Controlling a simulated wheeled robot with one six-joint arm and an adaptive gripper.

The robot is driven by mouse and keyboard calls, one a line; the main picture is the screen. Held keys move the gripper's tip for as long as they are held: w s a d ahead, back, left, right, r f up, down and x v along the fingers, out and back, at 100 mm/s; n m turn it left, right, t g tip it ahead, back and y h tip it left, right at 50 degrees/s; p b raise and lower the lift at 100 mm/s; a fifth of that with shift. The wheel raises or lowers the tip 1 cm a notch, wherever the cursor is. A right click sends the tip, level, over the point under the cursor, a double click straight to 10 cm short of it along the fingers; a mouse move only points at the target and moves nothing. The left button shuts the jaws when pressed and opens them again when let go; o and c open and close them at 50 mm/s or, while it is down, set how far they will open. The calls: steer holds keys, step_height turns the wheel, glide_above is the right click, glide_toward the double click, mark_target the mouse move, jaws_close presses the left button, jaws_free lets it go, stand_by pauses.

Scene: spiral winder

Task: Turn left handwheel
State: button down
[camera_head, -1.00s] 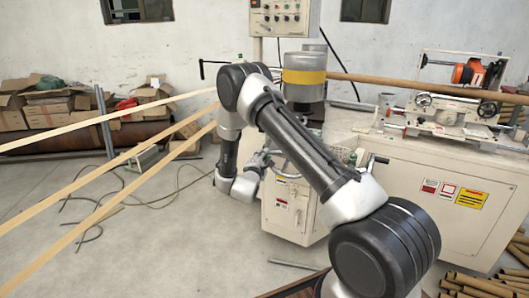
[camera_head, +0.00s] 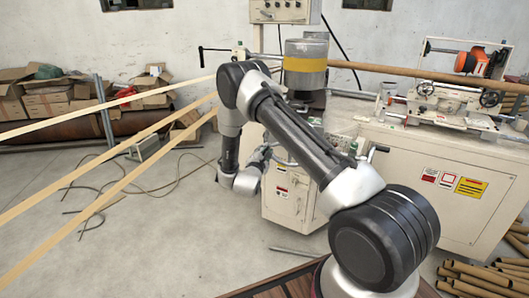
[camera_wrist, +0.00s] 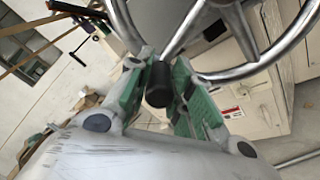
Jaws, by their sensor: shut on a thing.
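The left handwheel is a shiny metal ring with spokes (camera_wrist: 255,72) and fills the top of the wrist view. Its black handle (camera_wrist: 159,84) sits between the green-padded fingers of my gripper (camera_wrist: 160,88), which is shut on it. In the head view my gripper (camera_head: 262,157) is at the front of the cream machine cabinet. My arm hides much of the handwheel there.
A second crank handle (camera_head: 377,150) stands to the right of my arm. The winding machine's wide cabinet (camera_head: 445,185) fills the right. Long wooden strips (camera_head: 110,165) cross the left side. Cardboard tubes (camera_head: 490,278) lie at the lower right. Floor at lower left is open.

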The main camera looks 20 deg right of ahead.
steer(key=c, duration=1.3)
jaws_free()
steer(key=v, duration=1.2)
